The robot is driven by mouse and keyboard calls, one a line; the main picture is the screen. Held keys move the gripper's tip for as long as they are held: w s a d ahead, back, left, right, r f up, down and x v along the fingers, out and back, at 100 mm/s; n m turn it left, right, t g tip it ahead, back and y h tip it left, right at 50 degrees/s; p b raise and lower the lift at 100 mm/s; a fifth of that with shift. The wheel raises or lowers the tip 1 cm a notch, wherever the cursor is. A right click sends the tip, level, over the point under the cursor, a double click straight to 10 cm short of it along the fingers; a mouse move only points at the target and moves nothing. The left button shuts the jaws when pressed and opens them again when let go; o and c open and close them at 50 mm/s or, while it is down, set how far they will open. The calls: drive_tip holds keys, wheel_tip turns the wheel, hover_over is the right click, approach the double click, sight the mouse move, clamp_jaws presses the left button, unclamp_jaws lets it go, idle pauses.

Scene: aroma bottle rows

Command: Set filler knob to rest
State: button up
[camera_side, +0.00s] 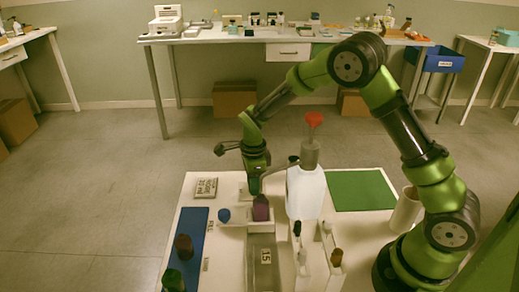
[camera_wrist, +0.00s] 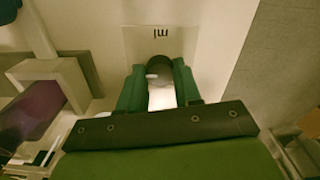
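The filler is a pale translucent jug (camera_side: 305,190) with a grey neck. Its red knob (camera_side: 314,119) stands on top, above the grey neck. My gripper (camera_side: 256,190) is low beside the jug, on its left, behind a purple bottle (camera_side: 261,208). It is away from the knob. In the wrist view my two green fingers (camera_wrist: 158,88) stand apart. A dark rounded thing (camera_wrist: 160,62) shows between their tips, with a bright patch below it. I cannot tell what it is or whether the fingers press on it. The knob is not in the wrist view.
The purple bottle in its white holder is close beside my gripper (camera_wrist: 38,108). A blue cap (camera_side: 223,215), a blue mat (camera_side: 184,245) with dark bottles, and small bottles (camera_side: 335,257) in a white rack are nearby. The green mat (camera_side: 360,190) is clear.

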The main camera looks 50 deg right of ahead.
drive_tip(key=shift+c, duration=1.4)
